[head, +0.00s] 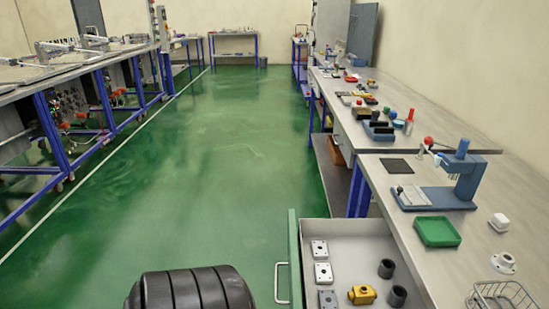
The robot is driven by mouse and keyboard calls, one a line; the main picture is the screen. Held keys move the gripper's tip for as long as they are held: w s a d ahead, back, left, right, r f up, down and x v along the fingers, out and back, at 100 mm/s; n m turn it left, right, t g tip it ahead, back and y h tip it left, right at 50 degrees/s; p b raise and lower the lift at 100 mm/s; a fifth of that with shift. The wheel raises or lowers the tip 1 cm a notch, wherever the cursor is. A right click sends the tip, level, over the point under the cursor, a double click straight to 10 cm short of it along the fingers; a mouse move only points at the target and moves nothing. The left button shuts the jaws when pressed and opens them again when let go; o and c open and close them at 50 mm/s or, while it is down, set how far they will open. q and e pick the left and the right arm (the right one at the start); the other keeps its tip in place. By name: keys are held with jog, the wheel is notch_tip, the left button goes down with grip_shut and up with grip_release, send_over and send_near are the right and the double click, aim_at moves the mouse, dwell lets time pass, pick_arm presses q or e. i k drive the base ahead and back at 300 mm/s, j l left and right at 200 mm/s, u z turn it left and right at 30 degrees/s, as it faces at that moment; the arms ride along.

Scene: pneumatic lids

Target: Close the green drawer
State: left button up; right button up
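The green drawer (294,262) is under the near end of the right-hand workbench and stands open, pulled out to the left into the aisle. Its green front panel faces left and carries a pale bar handle (282,283). Inside lie several square plates with holes (320,250), a yellow part (362,295) and dark round cups (386,268). The bottom of the drawer is cut off by the picture edge. Neither of my grippers shows in the head view.
The near workbench (490,235) holds a blue press (465,175), a green tray (437,231), white parts and a wire basket (503,293). Blue-legged benches (45,120) line the left side.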

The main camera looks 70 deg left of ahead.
aim_at(356, 248)
jog(key=j+u, duration=0.15)
jog(key=u, duration=0.25)
jog(key=j+u, duration=0.15)
jog(key=u, duration=0.3)
jog(key=i+j+u, duration=0.1)
jog(key=u, duration=0.3)
jog(key=j+u, duration=0.1)
jog(key=u, duration=0.3)
jog(key=k, duration=0.3)
